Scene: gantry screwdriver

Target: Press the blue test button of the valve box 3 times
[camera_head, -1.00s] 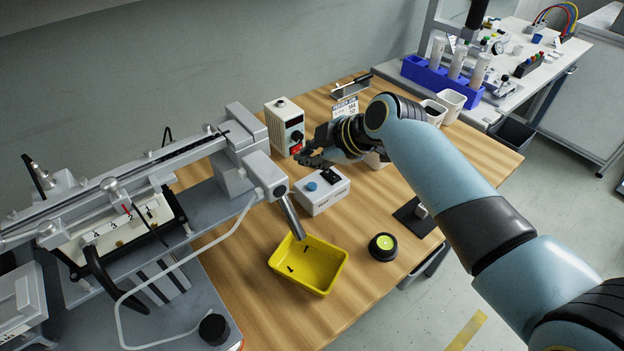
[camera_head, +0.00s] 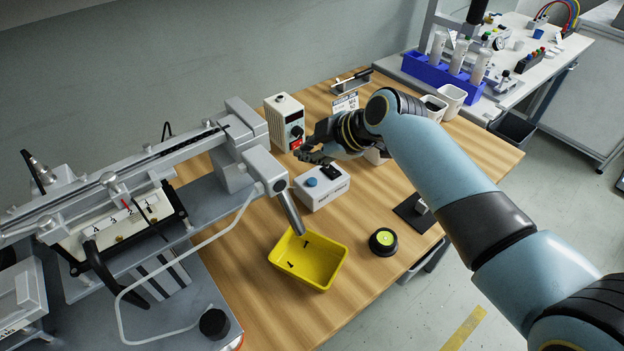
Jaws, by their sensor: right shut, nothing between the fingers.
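The valve box, a small white box (camera_head: 325,193), stands on the wooden table in the middle of the view. The round blue test button (camera_head: 311,182) is on the left part of its top, and a black part sits on the right part. My right gripper (camera_head: 304,156) is shut and empty. Its dark fingers point left, above and behind the valve box in the picture, apart from the blue button. The button's top is uncovered. My left gripper is out of view.
A white controller box (camera_head: 284,121) with a red switch stands close behind the right fingers. A yellow tray (camera_head: 325,277) with small dark pieces lies in front, below a grey chute (camera_head: 289,211). A black disc with a yellow-green top (camera_head: 384,241) is to the right.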

